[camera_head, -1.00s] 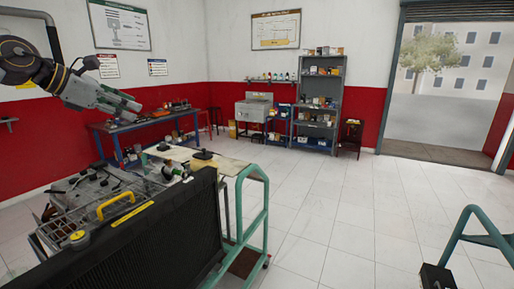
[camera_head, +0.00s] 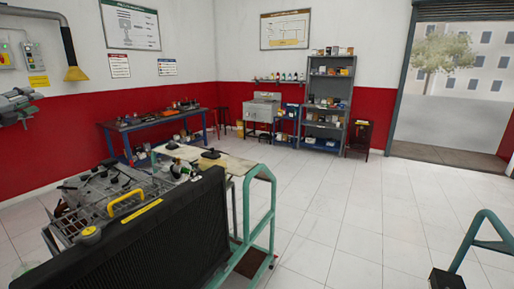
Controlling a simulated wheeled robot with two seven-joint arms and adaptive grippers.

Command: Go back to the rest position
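My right gripper is not in view.
An engine trainer with a black radiator (camera_head: 165,240) and yellow handle (camera_head: 126,202) stands close at lower left, on a green-railed frame (camera_head: 272,215). A blue workbench (camera_head: 150,123) and grey shelf (camera_head: 328,100) stand behind. White floor (camera_head: 350,215) is clear; a green frame (camera_head: 478,232) is at right.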

